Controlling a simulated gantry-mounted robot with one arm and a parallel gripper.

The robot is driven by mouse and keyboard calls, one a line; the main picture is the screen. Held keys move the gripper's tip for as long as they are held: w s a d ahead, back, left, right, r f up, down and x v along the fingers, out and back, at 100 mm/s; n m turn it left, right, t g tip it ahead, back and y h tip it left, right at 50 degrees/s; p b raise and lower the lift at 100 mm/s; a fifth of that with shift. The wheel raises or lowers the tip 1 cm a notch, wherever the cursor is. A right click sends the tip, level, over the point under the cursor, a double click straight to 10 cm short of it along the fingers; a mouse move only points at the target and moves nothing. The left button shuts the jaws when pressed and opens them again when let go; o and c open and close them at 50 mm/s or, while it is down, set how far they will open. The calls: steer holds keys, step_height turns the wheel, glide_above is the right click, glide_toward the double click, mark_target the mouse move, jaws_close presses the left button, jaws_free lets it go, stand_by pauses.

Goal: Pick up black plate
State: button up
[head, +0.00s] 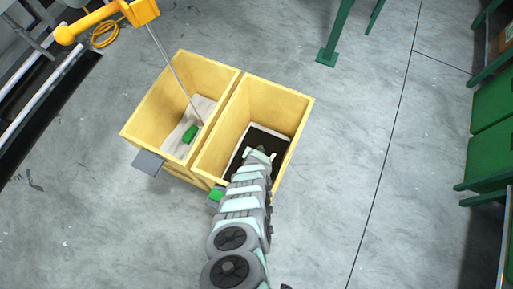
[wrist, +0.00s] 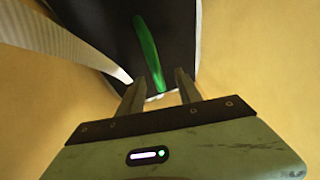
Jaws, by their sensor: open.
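The black plate (head: 268,139) lies low inside the right yellow bin (head: 281,92), with white material showing around its edges. In the wrist view the black plate (wrist: 180,35) fills the top middle and has a long green strip (wrist: 146,42), like a handle, on it. My gripper (head: 259,155) reaches down into that bin, over the plate. In the wrist view my gripper (wrist: 160,76) is open, and the near end of the green strip shows between its fingers. I cannot tell whether the fingers touch it. My gripper and arm hide part of the plate in the head view.
The bin's yellow walls stand close around my gripper. A left yellow bin (head: 157,98) adjoins it, holding white material and a green piece (head: 190,133). A yellow hoist (head: 103,17) with a thin rod hangs over the left bin. Green racks (head: 490,120) stand at right; floor between is clear.

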steer(key=f+b, duration=0.3)
steer(key=f, duration=0.1)
steer(key=shift+w+b, duration=0.3)
steer(key=shift+b, duration=0.1)
steer(key=shift+w+f+b, duration=0.3)
steer(key=shift+f+b, duration=0.05)
steer(key=shift+b, duration=0.25)
steer(key=shift+r, duration=0.15)
jaws_close()
steer(key=shift+w+d, duration=0.1)
